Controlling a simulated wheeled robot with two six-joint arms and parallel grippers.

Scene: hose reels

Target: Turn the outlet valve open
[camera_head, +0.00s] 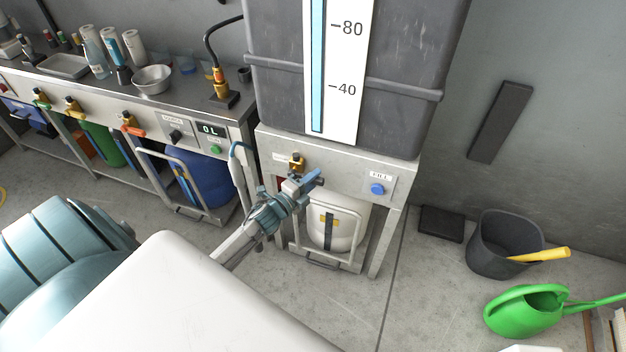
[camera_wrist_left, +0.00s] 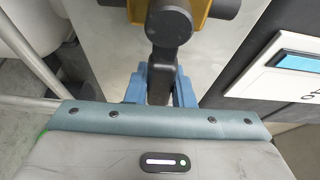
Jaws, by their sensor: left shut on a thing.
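The outlet valve (camera_head: 297,160) is a brass-coloured body on the front panel under the big grey tank. Its dark grey lever (camera_wrist_left: 168,28) shows close up in the left wrist view, with the yellow body (camera_wrist_left: 208,10) behind its top end. My left gripper (camera_head: 306,182) is at the valve, and its blue fingers (camera_wrist_left: 160,90) are shut on the lever, one on each side. In the head view the gripper hides most of the lever. My right gripper is not in view.
The grey tank (camera_head: 385,115) with a level gauge (camera_head: 345,60) stands above the valve. A blue button (camera_head: 377,189) is to the valve's right. A white container (camera_head: 340,225) sits below. A bucket (camera_head: 490,250) and a green watering can (camera_head: 525,312) stand on the floor at right.

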